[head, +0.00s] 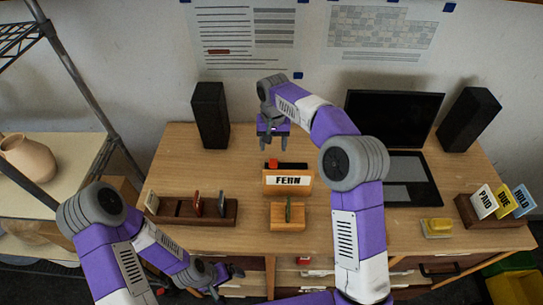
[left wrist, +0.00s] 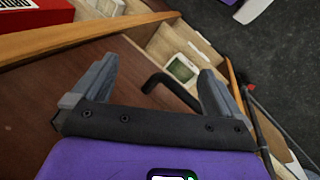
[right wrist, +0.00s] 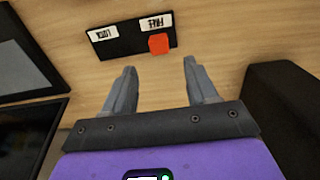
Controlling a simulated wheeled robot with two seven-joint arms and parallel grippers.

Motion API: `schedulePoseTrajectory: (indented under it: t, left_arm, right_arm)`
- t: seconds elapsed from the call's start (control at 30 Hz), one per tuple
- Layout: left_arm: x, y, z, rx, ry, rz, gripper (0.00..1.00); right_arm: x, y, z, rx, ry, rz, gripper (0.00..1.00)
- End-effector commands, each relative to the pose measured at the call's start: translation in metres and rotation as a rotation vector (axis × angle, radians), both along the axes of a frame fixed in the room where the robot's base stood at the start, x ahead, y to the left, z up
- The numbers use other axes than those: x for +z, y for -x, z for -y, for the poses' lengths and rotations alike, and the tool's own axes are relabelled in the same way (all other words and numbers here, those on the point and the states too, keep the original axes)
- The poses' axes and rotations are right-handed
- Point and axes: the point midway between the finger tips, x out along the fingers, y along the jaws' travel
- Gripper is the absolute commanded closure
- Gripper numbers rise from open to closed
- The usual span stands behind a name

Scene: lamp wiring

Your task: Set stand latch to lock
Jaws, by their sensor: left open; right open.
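The stand latch is a black plate (right wrist: 125,42) marked LOCK at its left and FREE at its right in the right wrist view. Its red knob (right wrist: 158,43) sits at the FREE end. In the head view the red knob (head: 272,163) shows just behind the FERN sign (head: 289,180), at the left end of the plate. My right gripper (right wrist: 160,66) is open and empty, with its fingertips apart from the knob. In the head view it (head: 272,136) is behind the stand. My left gripper (left wrist: 158,68) is open and empty at the desk front, by a black drawer handle (left wrist: 172,90).
A wooden rack (head: 170,209) with upright cards stands left of the sign, and a small block (head: 288,224) with a card in front. A laptop (head: 395,120), speakers (head: 210,115), a yellow block (head: 437,227) and a PAID/DUE/HOLD card box (head: 485,215) stand around.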

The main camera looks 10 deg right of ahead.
Motion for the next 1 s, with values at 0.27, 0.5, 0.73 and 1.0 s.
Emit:
schedulePoseTrajectory:
  t: [0.27,0.5,0.73,1.0]
  left_arm:
    - [-0.001,0.0,0.0,0.0,0.0,0.0,0.0]
    - [-0.002,0.0,0.0,0.0,0.0,0.0,0.0]
    - [-0.002,0.0,0.0,0.0,0.0,0.0,0.0]
    - [-0.002,0.0,0.0,0.0,0.0,0.0,0.0]
  right_arm:
    - [-0.038,0.001,0.002,-0.007,0.004,-0.005,0.43]
    - [-0.067,0.0,0.001,-0.004,0.003,-0.002,0.43]
    - [-0.073,0.0,0.001,-0.004,0.002,0.0,0.43]
    - [-0.073,0.0,0.001,-0.004,0.002,0.0,0.64]
